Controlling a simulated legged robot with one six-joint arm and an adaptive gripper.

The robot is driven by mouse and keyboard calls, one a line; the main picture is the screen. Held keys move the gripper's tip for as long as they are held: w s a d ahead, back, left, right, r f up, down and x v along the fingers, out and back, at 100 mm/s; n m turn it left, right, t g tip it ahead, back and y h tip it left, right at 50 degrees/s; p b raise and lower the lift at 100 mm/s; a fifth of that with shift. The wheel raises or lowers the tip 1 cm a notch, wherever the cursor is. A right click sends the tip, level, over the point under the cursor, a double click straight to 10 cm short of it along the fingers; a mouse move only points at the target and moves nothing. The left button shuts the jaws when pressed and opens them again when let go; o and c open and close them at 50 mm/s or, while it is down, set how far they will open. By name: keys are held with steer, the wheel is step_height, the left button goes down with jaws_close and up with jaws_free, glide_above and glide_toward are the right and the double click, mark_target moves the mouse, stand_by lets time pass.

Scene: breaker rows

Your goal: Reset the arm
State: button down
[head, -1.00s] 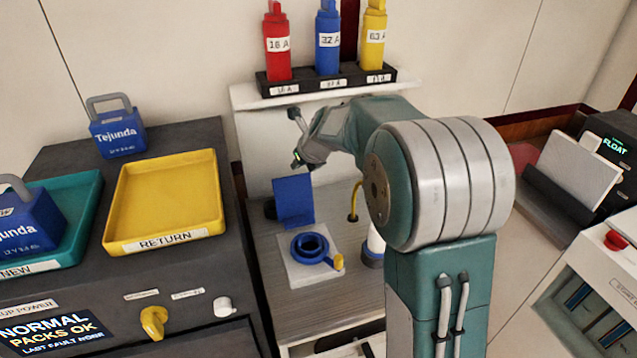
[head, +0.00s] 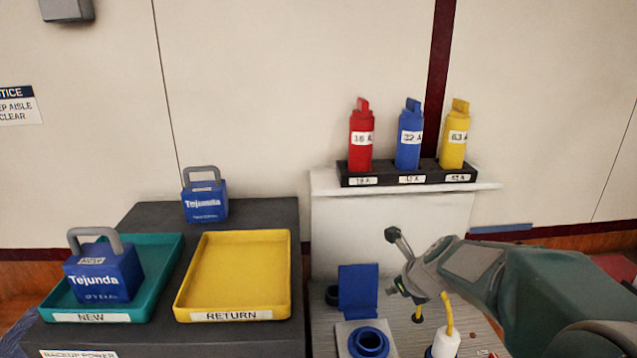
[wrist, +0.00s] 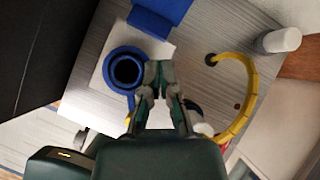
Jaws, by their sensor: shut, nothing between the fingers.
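My gripper (head: 403,289) is shut and empty at the end of my green and grey arm, at the lower right of the head view. In the wrist view my gripper (wrist: 159,70) points down over the grey bench, with its closed fingertips at the right edge of a blue ring socket (wrist: 127,71) in the picture. The gap in height between them cannot be told. The blue socket (head: 368,342) also shows at the bottom of the head view, on a white plate, with a raised blue flap (head: 358,291) behind it.
A yellow RETURN tray (head: 235,275) is empty. A teal NEW tray (head: 160,262) holds a blue Tejunda pack (head: 104,270); another pack (head: 205,197) stands behind. Red (head: 361,139), blue (head: 409,138) and yellow (head: 454,138) breakers stand in a black rack. A yellow cable (wrist: 248,100) arcs beside the socket.

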steer(key=s+a+r+n+h, duration=0.1)
steer(key=s+a+r+n, duration=0.1)
steer(key=s+n, duration=1)
steer(key=s+a+r+n+g+h, duration=0.1)
steer(key=s+a+r+n, duration=0.1)
steer(key=s+n, duration=1)
steer(key=shift+s+a+r+n+g+h, duration=0.3)
steer(key=shift+r+n, duration=0.1)
steer(key=shift+n, duration=2.6)
steer(key=shift+w, duration=0.1)
steer(key=shift+d, duration=0.15)
